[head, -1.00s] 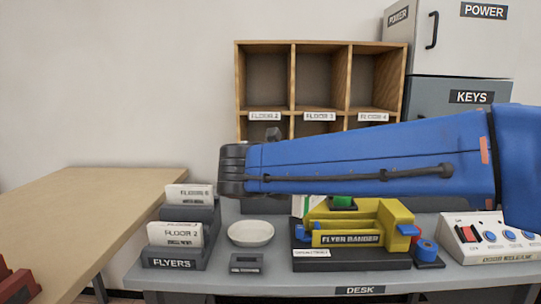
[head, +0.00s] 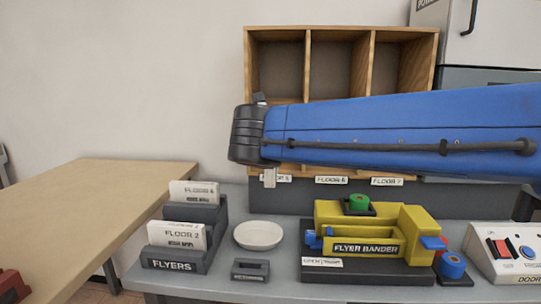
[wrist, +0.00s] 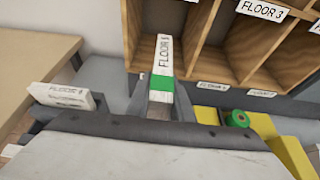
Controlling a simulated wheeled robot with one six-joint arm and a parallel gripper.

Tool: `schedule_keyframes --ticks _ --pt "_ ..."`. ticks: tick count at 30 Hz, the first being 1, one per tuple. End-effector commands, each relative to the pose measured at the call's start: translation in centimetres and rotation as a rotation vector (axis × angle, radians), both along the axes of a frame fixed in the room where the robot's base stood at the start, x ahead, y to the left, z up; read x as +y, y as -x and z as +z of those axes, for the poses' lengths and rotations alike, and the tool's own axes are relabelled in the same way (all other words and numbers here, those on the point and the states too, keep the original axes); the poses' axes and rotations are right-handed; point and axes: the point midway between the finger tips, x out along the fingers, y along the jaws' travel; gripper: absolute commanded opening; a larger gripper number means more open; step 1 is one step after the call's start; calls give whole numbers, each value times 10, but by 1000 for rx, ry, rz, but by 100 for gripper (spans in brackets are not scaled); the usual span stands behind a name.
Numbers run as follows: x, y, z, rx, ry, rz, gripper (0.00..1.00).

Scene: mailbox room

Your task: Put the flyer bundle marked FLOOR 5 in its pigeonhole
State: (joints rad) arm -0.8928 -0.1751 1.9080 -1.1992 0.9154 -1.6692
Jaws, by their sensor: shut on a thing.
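My gripper (wrist: 162,98) is shut on the flyer bundle (wrist: 164,58), a white bundle with a green band, marked FLOOR 5, in the wrist view. The bundle points away from me toward the lower-left pigeonhole (wrist: 143,22) of the wooden rack; I cannot tell whether its far end is inside. In the head view my blue arm crosses the rack (head: 440,42) and hides the lower row and most of the gripper. A label ending in 5 (head: 282,178) shows under the lower-left pigeonhole, partly covered.
FLOOR 6 (head: 331,180) and FLOOR 7 (head: 387,181) labels are to the right. On the desk stand a flyer holder (head: 170,264) with bundles, a white dish (head: 258,235), the yellow flyer bander (head: 365,249) and a control box (head: 510,254). A wooden table (head: 90,195) is at left.

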Motion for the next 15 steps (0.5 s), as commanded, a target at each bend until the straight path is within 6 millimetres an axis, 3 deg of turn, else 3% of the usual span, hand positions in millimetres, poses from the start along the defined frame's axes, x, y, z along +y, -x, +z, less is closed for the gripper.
schedule_keyframes --ticks 15 --pt "-3 -59 -7 0 -1 -3 0"
